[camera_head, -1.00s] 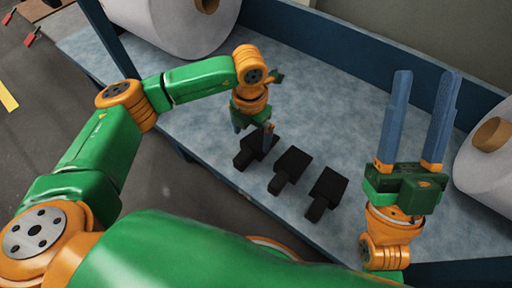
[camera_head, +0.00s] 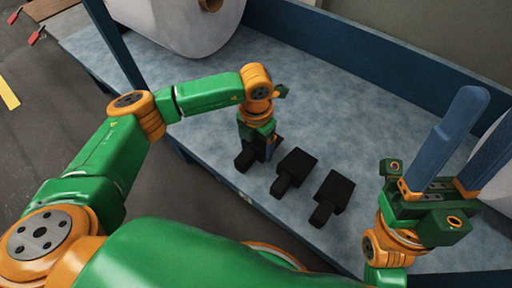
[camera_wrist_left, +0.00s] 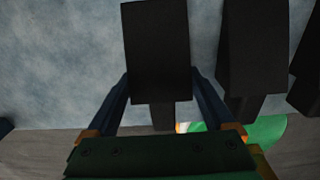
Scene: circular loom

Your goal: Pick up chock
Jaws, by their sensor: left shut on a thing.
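Three black chocks lie in a row on the blue-grey shelf surface (camera_head: 330,95). My left gripper (camera_head: 261,150) points down over the leftmost chock (camera_head: 246,160) and is shut on it. In the left wrist view this chock (camera_wrist_left: 158,50) lies between the two blue fingers, one along each side. I cannot tell whether it is clear of the surface. The middle chock (camera_head: 295,168) and the right chock (camera_head: 333,193) lie free to its right. My right gripper (camera_head: 488,115) is open and empty at the right, its long blue fingers pointing up and apart.
A large white roll (camera_head: 185,25) lies at the back left, and another white roll (camera_head: 497,165) is partly hidden behind my right gripper. A blue rail (camera_head: 365,50) runs along the back. The surface behind the chocks is clear.

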